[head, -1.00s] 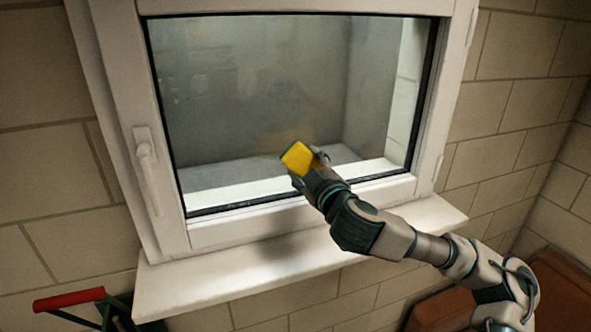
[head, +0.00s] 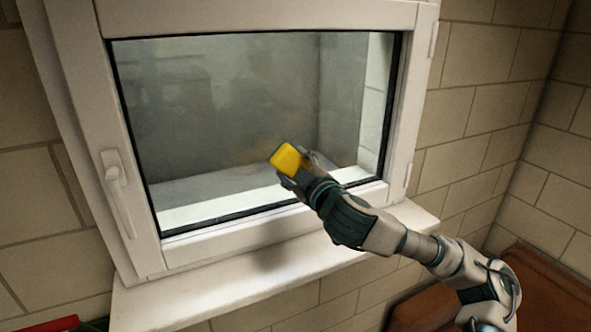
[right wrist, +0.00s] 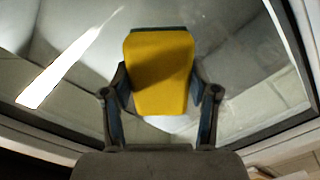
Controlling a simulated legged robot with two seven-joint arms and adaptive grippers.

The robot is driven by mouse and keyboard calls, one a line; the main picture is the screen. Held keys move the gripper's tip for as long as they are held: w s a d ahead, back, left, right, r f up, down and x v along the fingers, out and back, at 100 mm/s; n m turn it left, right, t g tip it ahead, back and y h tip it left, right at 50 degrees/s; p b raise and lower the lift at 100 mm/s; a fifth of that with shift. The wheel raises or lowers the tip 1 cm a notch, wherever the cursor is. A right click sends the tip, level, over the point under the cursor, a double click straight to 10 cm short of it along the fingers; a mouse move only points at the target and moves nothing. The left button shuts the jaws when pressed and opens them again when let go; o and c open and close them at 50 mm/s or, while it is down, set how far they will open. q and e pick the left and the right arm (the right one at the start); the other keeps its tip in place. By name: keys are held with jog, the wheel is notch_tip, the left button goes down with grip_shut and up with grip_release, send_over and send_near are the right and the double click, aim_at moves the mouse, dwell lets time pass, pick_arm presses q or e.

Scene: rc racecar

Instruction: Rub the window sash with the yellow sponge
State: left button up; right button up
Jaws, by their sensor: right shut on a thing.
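The yellow sponge (head: 287,158) is in my right gripper (head: 297,166), in front of the lower part of the window glass. In the right wrist view the sponge (right wrist: 160,72) sits between the two fingers of the right gripper (right wrist: 161,92), which is shut on it. The white window sash (head: 270,233) frames the dirty-looking glass pane (head: 215,110). I cannot tell whether the sponge touches the glass. My left gripper is not in view.
A white handle (head: 120,190) is on the left side of the sash. A white sill (head: 190,297) juts out below the window. A brown piece of furniture (head: 555,290) stands at the lower right. A red object (head: 50,323) shows at the lower left edge.

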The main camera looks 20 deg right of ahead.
aim_at(255, 156)
jog(key=shift+a, duration=0.7)
jog(key=shift+a+b, duration=0.55)
jog(key=shift+a, duration=1.75)
jog(key=shift+a+b, duration=0.5)
jog(key=shift+a, duration=4.5)
jog(key=shift+a+r, duration=0.15)
jog(key=shift+r, duration=0.05)
notch_tip(255, 156, up, 2)
jog(key=shift+r+p, duration=0.1)
jog(key=shift+p, duration=0.85)
jog(key=shift+r, duration=0.1)
jog(key=shift+w+d, duration=0.1)
jog(key=shift+d, duration=0.25)
jog(key=shift+d+b, duration=0.35)
jog(key=shift+d, duration=0.7)
jog(key=shift+d+b, duration=0.3)
jog(key=shift+d, duration=6.5)
